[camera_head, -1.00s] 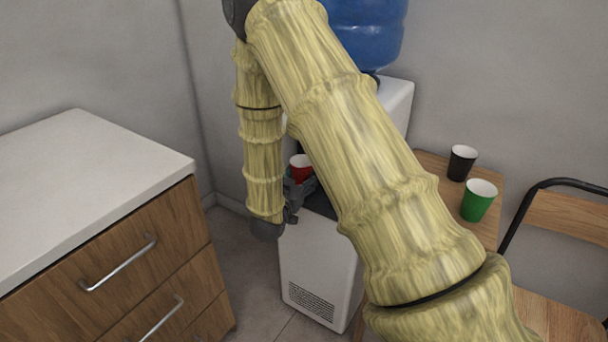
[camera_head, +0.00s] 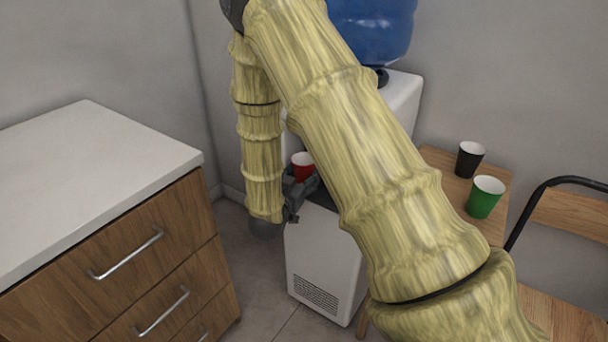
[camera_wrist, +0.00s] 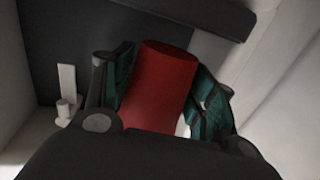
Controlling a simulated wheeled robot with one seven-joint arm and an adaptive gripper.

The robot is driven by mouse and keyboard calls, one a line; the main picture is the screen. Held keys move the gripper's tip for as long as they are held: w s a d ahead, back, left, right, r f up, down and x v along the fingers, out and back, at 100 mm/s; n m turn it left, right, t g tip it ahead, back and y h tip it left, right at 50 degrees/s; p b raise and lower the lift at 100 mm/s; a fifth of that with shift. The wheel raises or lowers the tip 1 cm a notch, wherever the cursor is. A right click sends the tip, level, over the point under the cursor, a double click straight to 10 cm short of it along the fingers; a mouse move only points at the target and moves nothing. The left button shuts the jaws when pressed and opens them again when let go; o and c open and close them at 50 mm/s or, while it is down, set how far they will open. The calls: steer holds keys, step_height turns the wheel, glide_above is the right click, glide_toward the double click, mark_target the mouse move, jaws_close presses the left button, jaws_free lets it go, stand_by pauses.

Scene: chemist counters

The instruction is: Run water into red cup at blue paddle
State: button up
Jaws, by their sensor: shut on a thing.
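The red cup (camera_head: 303,168) is at the dispensing recess of the white water cooler (camera_head: 325,261), mostly behind my arm in the head view. My gripper (camera_head: 302,186) is shut on it. In the wrist view the red cup (camera_wrist: 160,88) stands between the two green-padded fingers of my gripper (camera_wrist: 165,90), which press on its sides. A dark bar crosses above the cup there. A small white fitting (camera_wrist: 66,92) stands to the left of the fingers. No blue paddle shows in either view, and the taps are hidden. I cannot see inside the cup well.
A blue water bottle (camera_head: 372,30) tops the cooler. A black cup (camera_head: 469,160) and a green cup (camera_head: 485,197) stand on a wooden table (camera_head: 455,197) at right, by a chair (camera_head: 570,215). A white-topped drawer counter (camera_head: 95,185) is at left, with floor between it and the cooler.

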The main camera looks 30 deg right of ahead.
stand_by(0.3)
steer(key=w+a+p+v, duration=0.1)
steer(key=v, duration=0.8)
steer(key=shift+a+f, duration=0.25)
steer(key=shift+a, duration=0.15)
steer(key=shift+d, duration=0.1)
stand_by(1.3)
